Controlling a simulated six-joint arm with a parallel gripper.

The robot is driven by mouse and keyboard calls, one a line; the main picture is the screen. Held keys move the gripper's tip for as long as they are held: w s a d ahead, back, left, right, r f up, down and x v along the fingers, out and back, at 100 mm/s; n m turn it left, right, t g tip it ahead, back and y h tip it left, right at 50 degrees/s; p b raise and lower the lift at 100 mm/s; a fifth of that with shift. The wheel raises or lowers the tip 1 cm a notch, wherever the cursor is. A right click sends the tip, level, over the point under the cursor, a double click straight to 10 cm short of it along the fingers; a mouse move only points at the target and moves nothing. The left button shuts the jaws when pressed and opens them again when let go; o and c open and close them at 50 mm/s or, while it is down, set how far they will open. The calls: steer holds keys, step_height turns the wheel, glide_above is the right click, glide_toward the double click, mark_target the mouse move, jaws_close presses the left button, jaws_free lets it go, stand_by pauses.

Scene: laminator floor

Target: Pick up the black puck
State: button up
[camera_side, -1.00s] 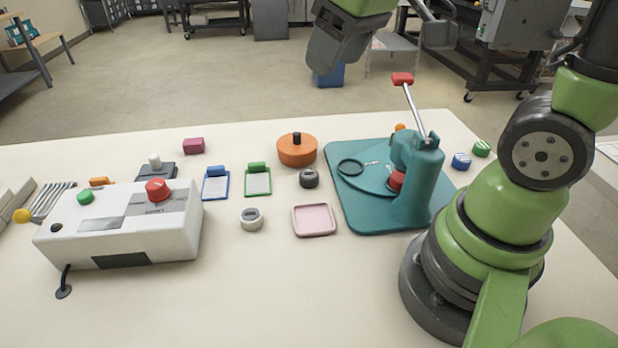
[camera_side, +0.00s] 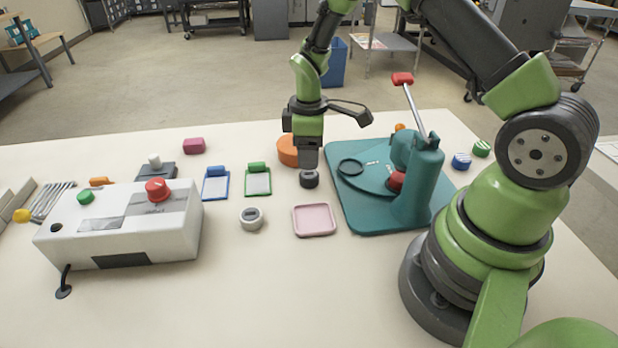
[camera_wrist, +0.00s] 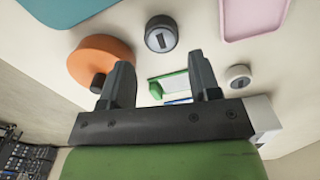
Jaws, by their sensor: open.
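The black puck (camera_side: 309,180) is a small dark grey-black round piece on the table, between the green-clipped board and the teal press. In the wrist view the puck (camera_wrist: 161,34) shows a light top with a dark slot, beyond the fingertips and a little left of centre. My gripper (camera_side: 308,165) points down just above or beside the puck in the side view. In the wrist view my gripper (camera_wrist: 163,75) has its two fingers apart with nothing between them. Whether a finger touches the puck cannot be told.
An orange lidded pot (camera_side: 288,151) stands close behind my gripper. The teal press (camera_side: 415,185) with its raised lever is to the right. A pink tray (camera_side: 314,220), a white-grey ring puck (camera_side: 251,218) and a green-clipped board (camera_side: 257,181) lie near. The front table is clear.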

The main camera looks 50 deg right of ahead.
mark_target(310, 174)
step_height(310, 174, down, 6)
steer(key=shift+s+r, duration=0.1)
steer(key=shift+s, duration=0.05)
steer(key=shift+c, duration=0.5)
steer(key=c, duration=0.6)
